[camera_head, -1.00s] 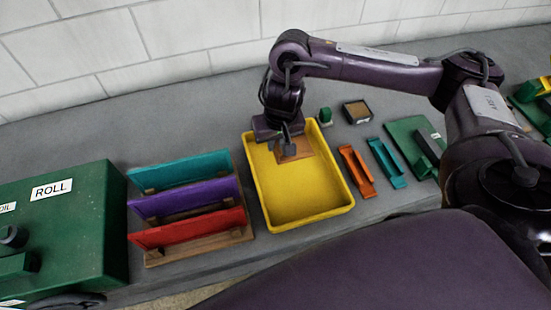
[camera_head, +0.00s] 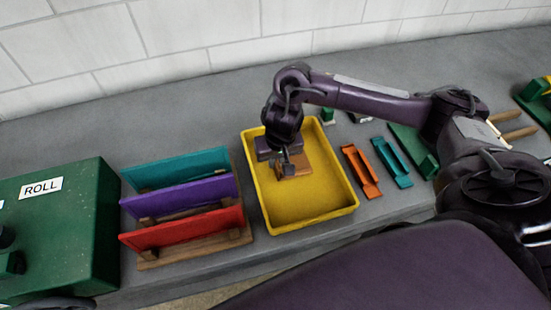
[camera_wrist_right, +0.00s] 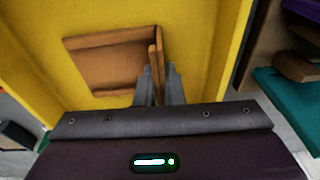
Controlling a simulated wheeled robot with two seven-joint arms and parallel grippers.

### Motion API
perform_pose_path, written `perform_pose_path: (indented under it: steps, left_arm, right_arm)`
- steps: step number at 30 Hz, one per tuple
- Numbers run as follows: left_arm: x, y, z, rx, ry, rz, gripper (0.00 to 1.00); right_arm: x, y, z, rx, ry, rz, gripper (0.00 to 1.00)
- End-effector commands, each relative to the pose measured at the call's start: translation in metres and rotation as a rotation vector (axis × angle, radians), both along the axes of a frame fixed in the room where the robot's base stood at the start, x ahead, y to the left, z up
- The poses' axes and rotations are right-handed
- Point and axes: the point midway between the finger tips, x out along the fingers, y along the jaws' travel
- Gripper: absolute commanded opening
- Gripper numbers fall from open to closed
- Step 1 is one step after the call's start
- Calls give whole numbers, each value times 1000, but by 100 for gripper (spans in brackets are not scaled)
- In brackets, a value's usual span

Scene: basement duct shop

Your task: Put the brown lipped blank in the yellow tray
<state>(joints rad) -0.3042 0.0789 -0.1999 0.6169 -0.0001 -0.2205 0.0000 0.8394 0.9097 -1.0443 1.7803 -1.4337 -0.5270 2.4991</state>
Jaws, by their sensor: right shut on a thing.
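The brown lipped blank (camera_head: 297,160) is a flat brown piece with a raised lip along one edge. It is within the rim of the yellow tray (camera_head: 310,216), toward the tray's far end. My right gripper (camera_head: 285,167) is shut on the blank's lip. In the right wrist view, the fingers (camera_wrist_right: 159,88) pinch the lip of the blank (camera_wrist_right: 108,60) above the yellow floor of the tray (camera_wrist_right: 40,85). I cannot tell whether the blank touches the tray floor. My left gripper is not in view.
Left of the tray, a wooden rack (camera_head: 196,249) holds teal, purple and red panels. A green machine marked ROLL (camera_head: 70,225) stands further left. Orange (camera_head: 361,172) and teal (camera_head: 392,162) channel pieces lie to the right of the tray. The wall runs behind the bench.

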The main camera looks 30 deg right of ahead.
Motion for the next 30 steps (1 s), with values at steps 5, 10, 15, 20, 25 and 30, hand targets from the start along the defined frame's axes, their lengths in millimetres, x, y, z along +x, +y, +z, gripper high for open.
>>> perform_pose_path:
  steps: [5, 10, 15, 20, 25, 30]
  left_arm:
    - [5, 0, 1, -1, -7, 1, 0]
    - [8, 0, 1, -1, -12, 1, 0]
    - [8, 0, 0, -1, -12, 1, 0]
    - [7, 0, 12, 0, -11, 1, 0]
    - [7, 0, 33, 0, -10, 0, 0]
    - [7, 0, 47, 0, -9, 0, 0]
  right_arm:
    - [0, 0, 0, 0, 0, 0, 29]
    - [0, 0, 0, 0, 0, 0, 30]
    - [0, 0, 3, 0, -1, 1, 30]
    - [-2, 0, 27, -2, -5, 3, 30]
    - [-7, -1, 68, -3, -7, 2, 30]
    - [-13, -2, 99, -2, -5, 2, 30]
